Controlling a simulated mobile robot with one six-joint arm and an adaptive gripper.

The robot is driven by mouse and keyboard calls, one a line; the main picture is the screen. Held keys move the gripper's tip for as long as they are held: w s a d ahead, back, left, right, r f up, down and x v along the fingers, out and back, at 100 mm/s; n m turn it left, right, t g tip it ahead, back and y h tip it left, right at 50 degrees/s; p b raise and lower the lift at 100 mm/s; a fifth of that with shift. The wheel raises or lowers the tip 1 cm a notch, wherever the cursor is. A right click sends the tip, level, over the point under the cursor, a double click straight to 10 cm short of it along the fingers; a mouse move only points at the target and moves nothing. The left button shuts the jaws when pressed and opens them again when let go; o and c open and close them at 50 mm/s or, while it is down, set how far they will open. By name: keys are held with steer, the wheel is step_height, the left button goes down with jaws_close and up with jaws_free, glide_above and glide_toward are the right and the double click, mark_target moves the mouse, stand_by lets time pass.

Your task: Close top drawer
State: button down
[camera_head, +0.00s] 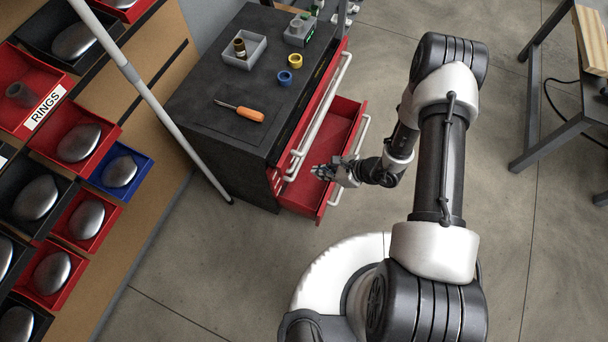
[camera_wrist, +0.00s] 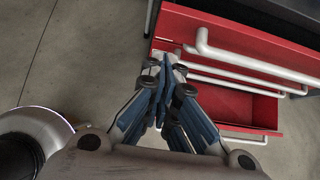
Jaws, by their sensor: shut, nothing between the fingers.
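The dark cabinet (camera_head: 195,103) has red drawers. The top drawer's red front (camera_head: 338,66) carries a long white handle (camera_head: 322,112); this front (camera_wrist: 195,28) and handle (camera_wrist: 255,66) also show in the wrist view. It stands close to the cabinet; I cannot tell whether a small gap is left. A lower drawer (camera_head: 338,133) is pulled out, its red inside visible, and shows in the wrist view too (camera_wrist: 235,103). My gripper (camera_head: 322,172) is shut and empty near the front corner of the drawers. Its fingertips (camera_wrist: 168,68) point toward the red fronts; contact is unclear.
An orange screwdriver (camera_head: 240,110), grey tray (camera_head: 244,52), yellow ring (camera_head: 295,61) and blue ring (camera_head: 285,78) lie on the cabinet top. A bin rack (camera_head: 165,50) is at left, a table (camera_head: 553,130) at right.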

mark_target(283, 169)
steer(key=shift+w+a+f+b, duration=0.55)
steer(key=shift+a+f, duration=0.5)
steer(key=shift+a, duration=0.55)
steer(key=shift+w+a+f+b, duration=0.4)
steer(key=shift+w+a+f, duration=0.45)
steer(key=shift+a, duration=0.75)
steer(key=shift+w+a+f+b, duration=0.5)
steer(key=shift+a+f, duration=0.7)
steer(key=shift+a, duration=0.4)
